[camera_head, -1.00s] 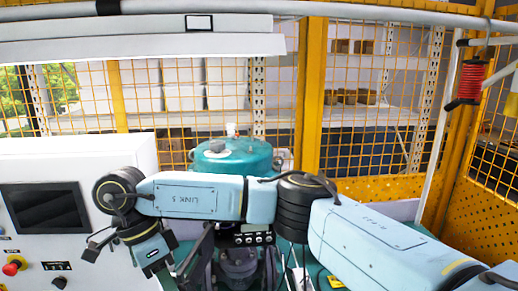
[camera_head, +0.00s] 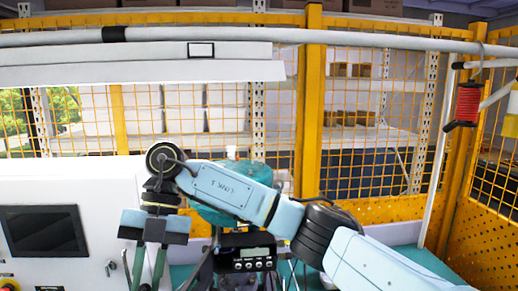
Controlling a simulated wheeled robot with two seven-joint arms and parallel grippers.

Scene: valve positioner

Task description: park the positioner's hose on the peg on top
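The positioner (camera_head: 247,256) is a dark box with a small display and buttons, low in the middle of the head view. A dark hose (camera_head: 199,268) curves beside its left side; its lower end is out of view. A teal domed housing (camera_head: 212,215) stands behind, partly hidden by my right arm. A small white stub (camera_head: 231,152) shows on top of it; I cannot tell whether this is the peg. My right gripper (camera_head: 150,268) points down, left of the positioner. Its fingers are apart, with their tips at the frame's lower edge. No hose shows between them. My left gripper is not in view.
A white cabinet with a dark screen (camera_head: 42,231) stands at the left. Yellow mesh fencing (camera_head: 365,150) closes off the back and right. A red coil (camera_head: 467,103) hangs at the right. A grey rail (camera_head: 270,35) crosses the top.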

